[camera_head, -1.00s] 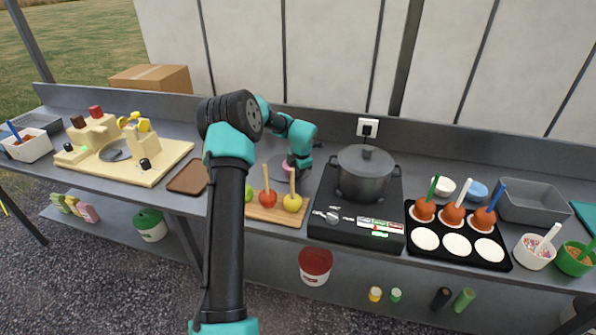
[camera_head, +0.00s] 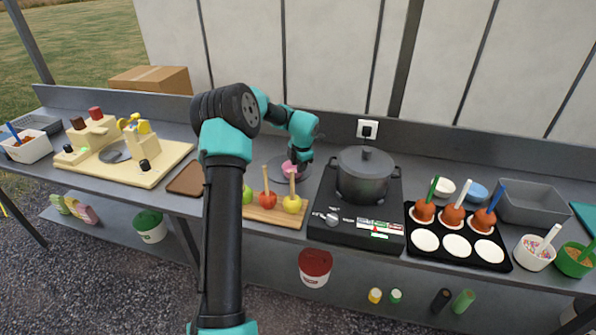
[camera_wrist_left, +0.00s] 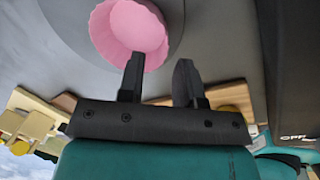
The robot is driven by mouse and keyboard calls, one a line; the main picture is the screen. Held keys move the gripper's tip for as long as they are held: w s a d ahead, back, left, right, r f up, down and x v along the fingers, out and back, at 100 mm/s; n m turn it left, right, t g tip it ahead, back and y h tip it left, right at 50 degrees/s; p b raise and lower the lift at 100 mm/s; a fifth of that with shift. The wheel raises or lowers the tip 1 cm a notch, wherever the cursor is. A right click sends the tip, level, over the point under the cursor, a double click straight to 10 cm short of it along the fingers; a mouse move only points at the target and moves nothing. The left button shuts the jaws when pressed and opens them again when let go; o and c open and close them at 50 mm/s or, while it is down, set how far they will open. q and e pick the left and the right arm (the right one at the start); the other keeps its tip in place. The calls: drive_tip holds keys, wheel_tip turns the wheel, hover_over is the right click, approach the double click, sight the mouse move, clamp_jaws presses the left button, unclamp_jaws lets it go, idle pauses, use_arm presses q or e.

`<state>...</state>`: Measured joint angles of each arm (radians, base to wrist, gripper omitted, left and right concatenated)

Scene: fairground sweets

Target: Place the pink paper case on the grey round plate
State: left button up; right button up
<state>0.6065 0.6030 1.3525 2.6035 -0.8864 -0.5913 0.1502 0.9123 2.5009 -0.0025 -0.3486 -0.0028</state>
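The pink paper case (camera_head: 289,169) shows beside and partly behind my left gripper (camera_head: 298,166) in the head view. It sits over the grey round plate (camera_head: 277,173), apparently resting on it. In the left wrist view the case (camera_wrist_left: 122,28) is a fluted pink cup, with its upper edge cut off by the frame, above the plate surface (camera_wrist_left: 212,35). My left gripper (camera_wrist_left: 159,65) is open there, with its fingers apart. The left finger overlaps the case's near rim; the right finger is just outside it. Whether either finger touches the case is unclear. My right gripper is not shown.
A wooden board (camera_head: 268,214) with several apples on sticks lies in front of the plate. A dark pot (camera_head: 364,176) stands on a black hob (camera_head: 340,222) to the right. A brown tray (camera_head: 187,178) and a cream machine (camera_head: 142,140) are on the left.

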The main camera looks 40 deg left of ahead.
use_arm(q)
drive_tip(key=v, duration=0.8)
idle(1.1)
idle(0.4)
